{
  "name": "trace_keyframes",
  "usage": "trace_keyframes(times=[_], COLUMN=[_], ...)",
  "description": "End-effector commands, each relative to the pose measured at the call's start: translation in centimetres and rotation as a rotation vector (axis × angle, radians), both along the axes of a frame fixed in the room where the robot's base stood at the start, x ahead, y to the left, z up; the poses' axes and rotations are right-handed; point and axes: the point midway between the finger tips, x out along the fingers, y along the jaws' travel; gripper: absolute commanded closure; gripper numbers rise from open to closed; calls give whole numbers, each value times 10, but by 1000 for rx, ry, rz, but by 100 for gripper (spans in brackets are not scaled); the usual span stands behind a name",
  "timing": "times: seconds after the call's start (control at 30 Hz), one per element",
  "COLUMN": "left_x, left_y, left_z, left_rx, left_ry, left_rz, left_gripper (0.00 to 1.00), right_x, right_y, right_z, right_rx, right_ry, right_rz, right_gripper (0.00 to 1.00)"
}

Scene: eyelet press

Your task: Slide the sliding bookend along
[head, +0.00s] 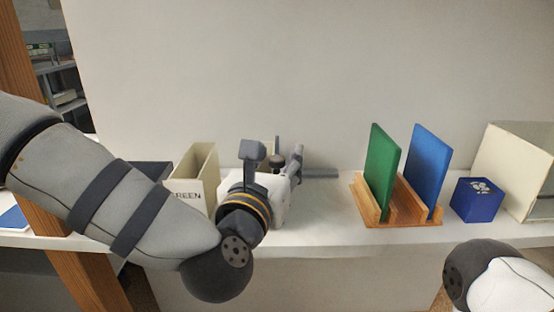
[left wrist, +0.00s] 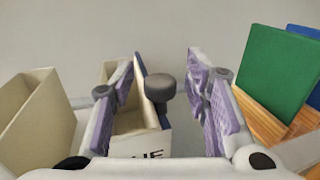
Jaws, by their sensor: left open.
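A dark round knob (left wrist: 160,88) stands beside a thin dark blue upright panel (left wrist: 148,90) in the left wrist view; I take these as the sliding bookend. The panel is against a cream box (left wrist: 125,122) whose label is partly hidden. My left gripper (left wrist: 163,97) is open, its purple-padded fingers on either side of the knob with a gap on the right. Whether the left finger touches the box or panel is unclear. In the head view, my left wrist hides most of the bookend; the knob (head: 277,143) shows small. My right gripper is out of view.
A cream box marked "REEN" (head: 186,194) stands left of my wrist. To the right are a wooden rack (head: 400,220) with a green panel (head: 382,165) and a blue panel (head: 427,165), then a blue cube (head: 477,200). The shelf (head: 325,236) is clear before the rack.

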Motion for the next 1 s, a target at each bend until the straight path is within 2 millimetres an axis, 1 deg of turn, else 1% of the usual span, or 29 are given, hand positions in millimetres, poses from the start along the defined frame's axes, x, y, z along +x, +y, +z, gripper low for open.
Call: trace_keyframes(times=[0.1,0.13,0.3,0.47,0.57,0.67,0.8,0.9,1.0], left_x=[0,0,0,0,0,0,0,0,0], left_y=[0,0,0,0,-7,-28,-65,-86,-98], left_z=[0,0,0,0,-1,-2,-3,-3,-2], left_rx=[0,0,0,0,0,-2,-2,-2,-1], left_ry=[0,0,0,0,0,1,1,1,0], left_rz=[0,0,0,0,-1,-3,-1,-1,0], left_gripper=[57,62,100,100,100,100,100,100,100], right_x=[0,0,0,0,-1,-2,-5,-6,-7], right_y=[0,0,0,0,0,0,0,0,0], right_z=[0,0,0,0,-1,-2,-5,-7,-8], right_rx=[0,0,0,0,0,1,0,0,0], right_ry=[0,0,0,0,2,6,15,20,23], right_rz=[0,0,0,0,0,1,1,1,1], right_gripper=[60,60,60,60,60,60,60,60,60])
